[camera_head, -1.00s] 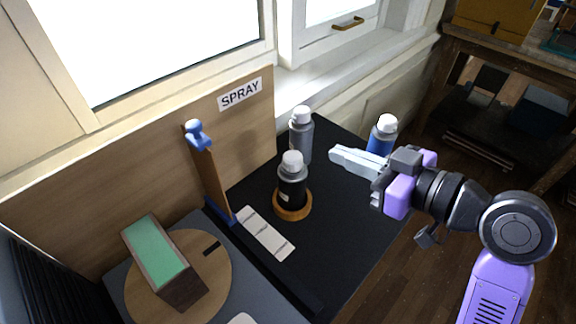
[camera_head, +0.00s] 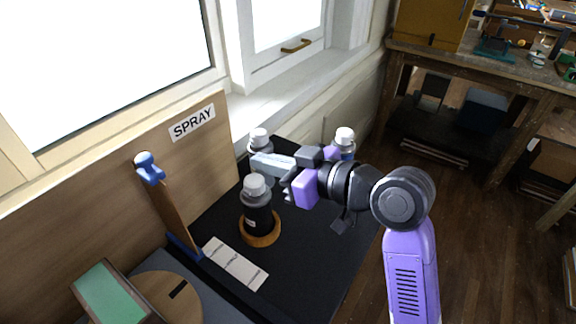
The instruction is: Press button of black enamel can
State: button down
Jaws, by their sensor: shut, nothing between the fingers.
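The black enamel can (camera_head: 257,216) stands upright in a round wooden ring base (camera_head: 262,240) on the black mat. Its white cap (camera_head: 255,185), with the button on top, faces up and is in plain view. My gripper (camera_head: 258,164) is shut and empty, its pale fingers pointing left. In the picture the fingertips lie just above the black can's cap and cover part of a grey can (camera_head: 260,140) behind. I see a gap between fingertips and cap; their height above it is hard to tell.
A blue can with a white cap (camera_head: 345,136) stands behind my wrist. A white label strip (camera_head: 236,263) lies in front of the black can. A wooden post with a blue knob (camera_head: 150,168) stands left, before a panel with a SPRAY sign (camera_head: 192,122).

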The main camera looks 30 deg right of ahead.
aim_at(254, 183)
jog(key=shift+w+a+f, duration=0.1)
jog(key=shift+w+f, duration=0.05)
jog(key=shift+f, duration=0.6)
jog(key=shift+w+a+f, duration=0.1)
jog(key=shift+w+f, duration=0.1)
jog(key=shift+f, duration=0.5)
jog(key=shift+w+f, duration=0.15)
jog(key=shift+f, duration=0.6)
jog(key=shift+f, duration=0.1)
